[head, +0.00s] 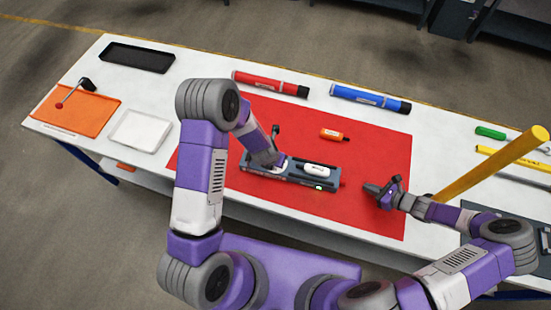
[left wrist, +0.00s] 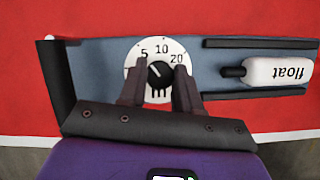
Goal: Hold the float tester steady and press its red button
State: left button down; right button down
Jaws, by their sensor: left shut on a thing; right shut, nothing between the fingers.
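The float tester (head: 258,183), a long grey-blue device, lies on the red mat. A white float (head: 314,170) lies in its right-hand cradle, and a small green light shows on its front near the right end. In the left wrist view the tester's dial (left wrist: 159,94) is marked 5, 10 and 20. My left gripper (left wrist: 158,74) is shut on the tester at the dial, one finger on each side of the knob. My right gripper (head: 374,192) is shut and empty, to the right of the tester and apart from it.
The red mat (head: 378,150) is clear around my right gripper. A red tube (head: 270,84) and a blue tube (head: 370,99) lie at the back. A yellow bar (head: 490,165) slants up at the right.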

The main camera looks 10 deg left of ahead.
pick_arm(q)
jog(key=c, duration=0.7)
grip_release()
